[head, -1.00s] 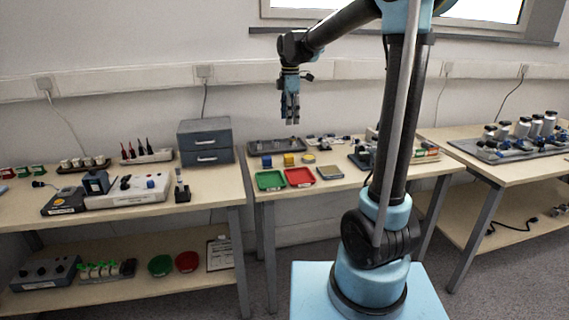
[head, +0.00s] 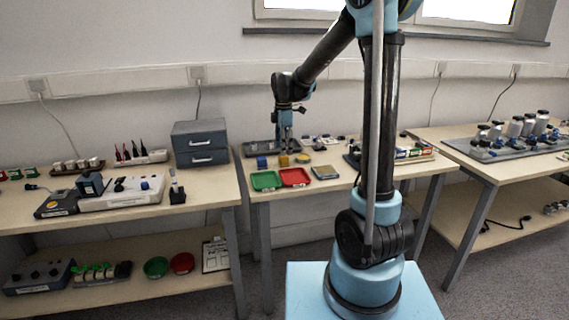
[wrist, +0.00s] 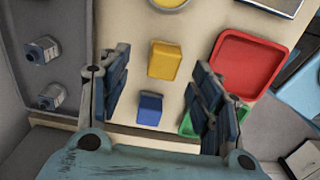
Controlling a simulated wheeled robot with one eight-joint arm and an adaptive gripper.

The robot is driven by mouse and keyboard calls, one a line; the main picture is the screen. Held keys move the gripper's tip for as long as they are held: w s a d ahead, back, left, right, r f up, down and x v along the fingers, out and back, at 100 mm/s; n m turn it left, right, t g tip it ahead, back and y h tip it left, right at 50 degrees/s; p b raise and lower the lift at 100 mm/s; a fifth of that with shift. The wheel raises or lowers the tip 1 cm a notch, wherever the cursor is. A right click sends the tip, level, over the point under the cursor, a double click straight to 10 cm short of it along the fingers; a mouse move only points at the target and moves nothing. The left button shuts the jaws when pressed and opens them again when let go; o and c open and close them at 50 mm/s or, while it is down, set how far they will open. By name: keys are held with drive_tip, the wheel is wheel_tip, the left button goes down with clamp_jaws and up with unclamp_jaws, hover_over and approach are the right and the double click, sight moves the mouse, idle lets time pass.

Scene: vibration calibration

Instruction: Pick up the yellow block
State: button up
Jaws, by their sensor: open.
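The yellow block (head: 284,161) stands on the middle table, just right of the blue block (head: 262,162). My gripper (head: 285,149) points down over the yellow block, with its fingertips close above it. In the wrist view, my gripper (wrist: 160,66) is open and empty. The yellow block (wrist: 164,60) shows between the two spread fingers, with gaps on both sides. The blue block (wrist: 150,108) lies nearer the palm in that view. I cannot tell the exact height of the fingertips above the block.
A green tray (head: 266,180) and a red tray (head: 296,177) lie in front of the blocks. A yellow round piece (head: 303,158) and a grey square plate (head: 325,171) are to the right. A dark tray with metal parts (wrist: 45,60) lies beside the left finger.

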sight(285, 157)
drive_tip(key=shift+s+d+f, duration=0.1)
drive_tip(key=shift+d+f, duration=0.05)
drive_tip(key=shift+f, duration=1.15)
drive_tip(key=shift+s+d+f, duration=0.1)
drive_tip(key=shift+f, duration=1.2)
drive_tip(key=c, duration=1.1)
drive_tip(key=shift+w+r, duration=0.1)
drive_tip(key=shift+c, duration=0.2)
wheel_tip(285, 157, up, 10)
drive_tip(key=shift+f, duration=0.1)
drive_tip(key=shift+o, duration=0.5)
